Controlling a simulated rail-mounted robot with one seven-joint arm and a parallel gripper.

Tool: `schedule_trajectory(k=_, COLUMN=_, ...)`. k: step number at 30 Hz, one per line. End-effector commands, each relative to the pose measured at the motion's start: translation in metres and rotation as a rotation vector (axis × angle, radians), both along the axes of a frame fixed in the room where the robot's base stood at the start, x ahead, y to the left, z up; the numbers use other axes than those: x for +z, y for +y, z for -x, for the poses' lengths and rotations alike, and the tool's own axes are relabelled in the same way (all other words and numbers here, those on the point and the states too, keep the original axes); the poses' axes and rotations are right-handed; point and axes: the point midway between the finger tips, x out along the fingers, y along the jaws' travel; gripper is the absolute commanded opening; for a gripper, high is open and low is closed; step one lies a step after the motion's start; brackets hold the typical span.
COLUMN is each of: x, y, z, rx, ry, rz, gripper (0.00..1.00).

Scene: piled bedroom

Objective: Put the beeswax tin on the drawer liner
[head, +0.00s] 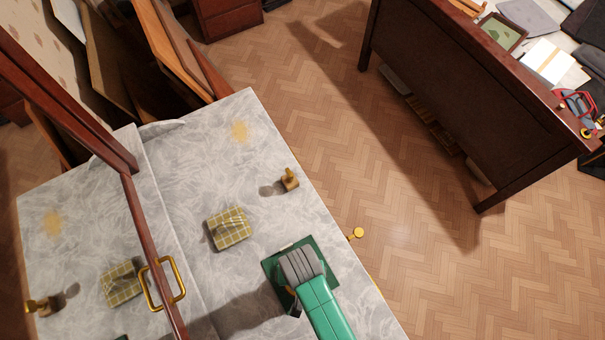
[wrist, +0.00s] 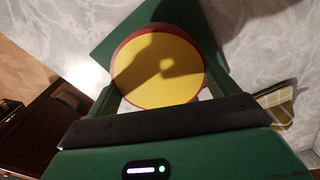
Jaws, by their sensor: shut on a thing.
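The beeswax tin is a round yellow disc with a red rim (wrist: 150,92), seen in the wrist view between the fingers of my gripper (wrist: 160,88). My gripper is shut on it. A dark green square, the drawer liner (wrist: 122,35), shows behind the tin. In the head view the liner (head: 272,268) lies on the grey marbled top near its right edge. My green and grey arm covers much of it there and hides the tin. The tin is over the liner; I cannot tell whether it touches it.
A yellow checked cloth (head: 228,229) lies left of the liner. A small brass object (head: 289,180) stands near the top's right edge. A dark-framed panel with a gold handle (head: 162,284) is at left, apparently a mirror. Bare marbled top (head: 215,160) lies beyond the cloth.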

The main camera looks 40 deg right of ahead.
Motion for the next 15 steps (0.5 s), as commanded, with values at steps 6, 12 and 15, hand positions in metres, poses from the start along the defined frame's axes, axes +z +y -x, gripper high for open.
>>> schedule_trajectory(k=6, x=-0.031, y=0.0, z=0.007, rx=0.0, ry=0.004, rz=0.0, gripper=0.55)
schedule_trajectory(k=12, x=-0.035, y=0.0, z=0.006, rx=0.0, ry=0.001, rz=0.0, gripper=0.55)
schedule_trajectory(k=15, x=-0.036, y=0.0, z=0.006, rx=0.0, ry=0.001, rz=0.0, gripper=0.55)
